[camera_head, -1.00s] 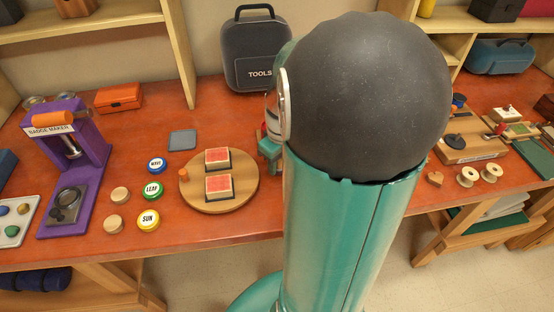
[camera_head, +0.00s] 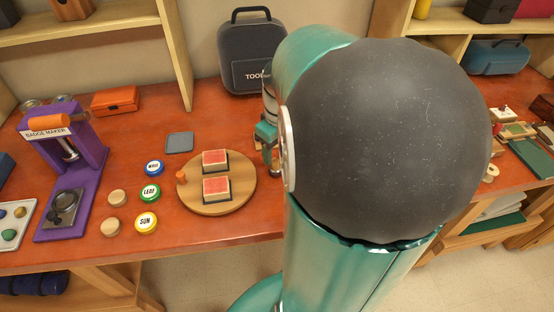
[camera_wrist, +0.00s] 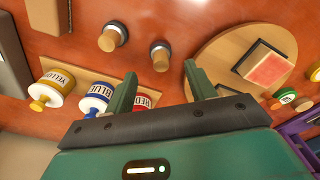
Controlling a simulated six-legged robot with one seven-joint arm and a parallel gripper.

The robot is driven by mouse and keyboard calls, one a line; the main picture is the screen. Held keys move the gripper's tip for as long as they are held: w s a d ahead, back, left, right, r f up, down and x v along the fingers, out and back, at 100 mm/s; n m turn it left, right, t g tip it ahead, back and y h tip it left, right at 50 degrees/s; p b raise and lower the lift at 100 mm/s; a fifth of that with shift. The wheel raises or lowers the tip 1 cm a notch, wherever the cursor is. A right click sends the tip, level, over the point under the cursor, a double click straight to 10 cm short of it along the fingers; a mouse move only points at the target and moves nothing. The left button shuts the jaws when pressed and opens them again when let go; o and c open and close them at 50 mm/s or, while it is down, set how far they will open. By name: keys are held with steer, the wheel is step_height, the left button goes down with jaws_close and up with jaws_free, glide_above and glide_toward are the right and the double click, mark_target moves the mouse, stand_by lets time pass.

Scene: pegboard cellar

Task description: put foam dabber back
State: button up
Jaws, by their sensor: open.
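Two small pieces with pale wooden handles and dark round ends, which look like foam dabbers, show in the wrist view: one at the upper left (camera_wrist: 112,36), and one near the middle (camera_wrist: 161,57). My gripper (camera_wrist: 160,73) is open and empty, its two green fingers apart. The middle dabber appears just beyond the gap between the fingertips; I cannot tell the remaining distance. In the head view my gripper (camera_head: 270,150) is partly visible right of the round wooden board (camera_head: 243,193). My arm hides the dabbers there.
Yellow (camera_wrist: 55,85), blue (camera_wrist: 95,97) and red (camera_wrist: 142,101) labelled bottles stand beside my fingers. The board carries two red pads (camera_head: 215,160) and an orange knob. Left are badges, a purple badge maker (camera_head: 70,180) and a grey tool case (camera_head: 252,55) behind.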

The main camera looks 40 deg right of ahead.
step_height(320, 180, up, 6)
steer(key=s+a+r+t, duration=0.2)
steer(key=a, duration=0.9)
steer(key=s+a+r+t, duration=0.1)
steer(key=s+a+t, duration=0.1)
steer(key=a, duration=0.9)
steer(key=shift+a+r+t, duration=0.35)
steer(key=shift+a+t, duration=0.05)
